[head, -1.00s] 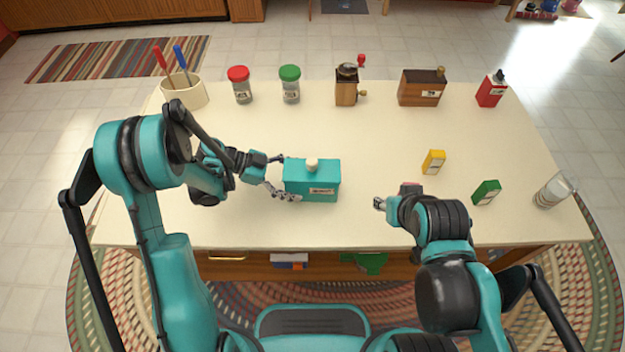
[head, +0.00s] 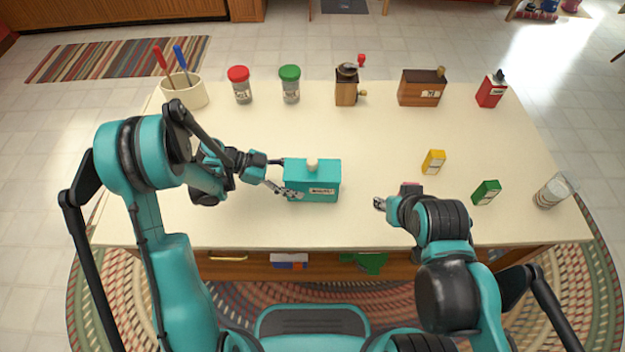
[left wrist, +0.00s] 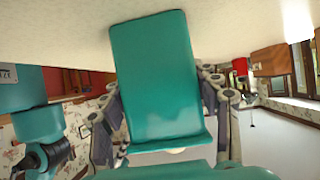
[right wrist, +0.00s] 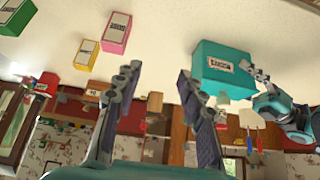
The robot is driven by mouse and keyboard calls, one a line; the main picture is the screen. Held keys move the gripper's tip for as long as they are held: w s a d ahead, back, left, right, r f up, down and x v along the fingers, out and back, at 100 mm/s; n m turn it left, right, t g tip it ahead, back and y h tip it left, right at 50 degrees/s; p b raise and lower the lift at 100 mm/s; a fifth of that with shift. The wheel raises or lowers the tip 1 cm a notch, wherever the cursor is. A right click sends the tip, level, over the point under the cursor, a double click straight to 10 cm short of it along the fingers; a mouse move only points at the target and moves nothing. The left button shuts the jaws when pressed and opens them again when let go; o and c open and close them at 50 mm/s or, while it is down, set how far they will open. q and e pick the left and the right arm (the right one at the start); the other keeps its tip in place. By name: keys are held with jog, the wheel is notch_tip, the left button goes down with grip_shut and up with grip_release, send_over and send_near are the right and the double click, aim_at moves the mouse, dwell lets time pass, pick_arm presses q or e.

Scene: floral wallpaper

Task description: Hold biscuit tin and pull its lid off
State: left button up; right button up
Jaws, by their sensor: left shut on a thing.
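The biscuit tin (head: 318,191) is a teal box with a label on its front, standing on the table. Its teal lid (head: 328,166) with a cream knob (head: 312,162) sits on top. My left gripper (head: 286,178) is shut on the tin's body from the left, one finger across the near side. In the left wrist view the tin (left wrist: 160,80) fills the space between the fingers. My right gripper (head: 379,204) is to the right of the tin, apart from it. In the right wrist view its fingers (right wrist: 158,85) are spread and empty, and the tin (right wrist: 215,75) lies beyond them.
A yellow box (head: 433,162), a green box (head: 486,192) and a glass (head: 553,191) stand to the right. Shakers (head: 290,85), a grinder (head: 346,88), a wooden box (head: 421,88) and a utensil crock (head: 184,92) line the back.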

jog(key=shift+o, duration=0.6)
notch_tip(320, 180, up, 6)
jog(key=n+g, duration=0.6)
jog(key=g, duration=0.1)
send_over(312, 160)
notch_tip(312, 160, down, 10)
jog(key=shift+r, duration=0.15)
jog(key=c, duration=0.9)
